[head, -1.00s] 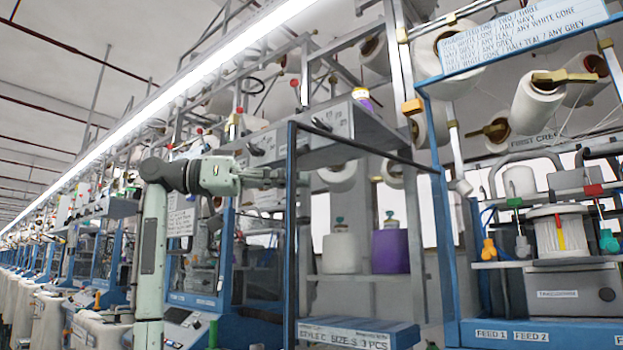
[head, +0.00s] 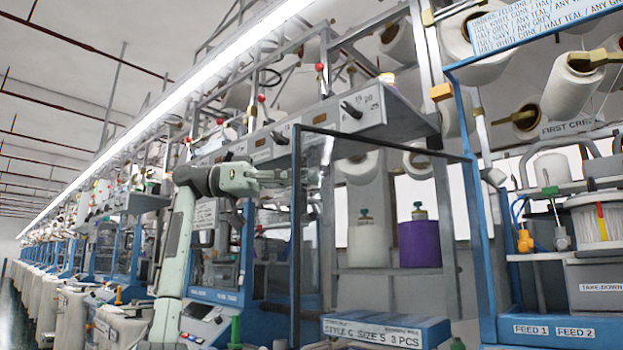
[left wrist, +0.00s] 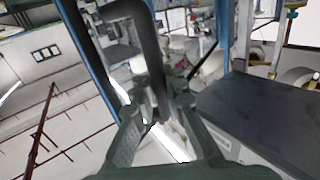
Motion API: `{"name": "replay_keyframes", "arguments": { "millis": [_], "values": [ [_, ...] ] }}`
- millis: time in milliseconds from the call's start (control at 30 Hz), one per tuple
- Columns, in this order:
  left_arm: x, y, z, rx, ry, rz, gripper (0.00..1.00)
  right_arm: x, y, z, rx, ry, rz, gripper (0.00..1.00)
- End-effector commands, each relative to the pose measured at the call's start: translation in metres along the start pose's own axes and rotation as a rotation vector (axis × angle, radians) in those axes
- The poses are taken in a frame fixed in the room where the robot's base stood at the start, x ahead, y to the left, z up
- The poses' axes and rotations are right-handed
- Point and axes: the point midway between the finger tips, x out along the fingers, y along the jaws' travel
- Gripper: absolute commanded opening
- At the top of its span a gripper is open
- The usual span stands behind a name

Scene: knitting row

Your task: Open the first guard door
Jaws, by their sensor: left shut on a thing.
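The guard door (head: 297,235) is a tall see-through panel in a thin dark frame, at the middle of the head view. Its top bar slants to a blue machine post at the right, and the door appears to stand out at an angle from the machine. My left gripper (head: 281,176) reaches in from the left to the door's near edge and is shut there. In the left wrist view a dark curved door handle (left wrist: 151,45) runs down between the fingers of my left gripper (left wrist: 160,98). The exact grip is partly hidden. My right gripper is not in view.
Behind the door are a white cone (head: 368,243) and a purple cone (head: 419,243) on a shelf. A blue-edged style sign (head: 385,330) stands below. A blue machine frame with a feed panel (head: 553,330) is at the right. More machines line the left.

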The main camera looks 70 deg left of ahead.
Motion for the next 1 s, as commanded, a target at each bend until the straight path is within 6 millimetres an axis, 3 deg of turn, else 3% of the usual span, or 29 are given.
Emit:
{"name": "replay_keyframes", "arguments": {
  "millis": [233, 267, 300, 467, 767, 1000],
  "values": [
    [-0.003, 0.002, -0.001, 0.002, 0.004, 0.001, 0.00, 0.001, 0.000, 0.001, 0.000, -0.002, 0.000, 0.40],
    [-0.003, 0.002, -0.001, 0.002, 0.004, 0.001, 0.11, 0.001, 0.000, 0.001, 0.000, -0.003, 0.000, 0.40],
    [-0.003, 0.002, -0.002, 0.002, 0.005, 0.000, 0.16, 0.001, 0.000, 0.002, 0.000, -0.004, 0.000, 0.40],
    [-0.002, 0.001, -0.001, 0.001, 0.003, 0.000, 0.34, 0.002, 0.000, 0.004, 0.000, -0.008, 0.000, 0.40],
    [-0.002, 0.000, -0.001, 0.000, 0.002, -0.001, 0.34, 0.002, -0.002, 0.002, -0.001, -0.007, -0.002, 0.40],
    [-0.034, 0.000, -0.001, -0.002, 0.003, -0.003, 0.34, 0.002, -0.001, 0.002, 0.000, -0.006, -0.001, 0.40]
  ]
}}
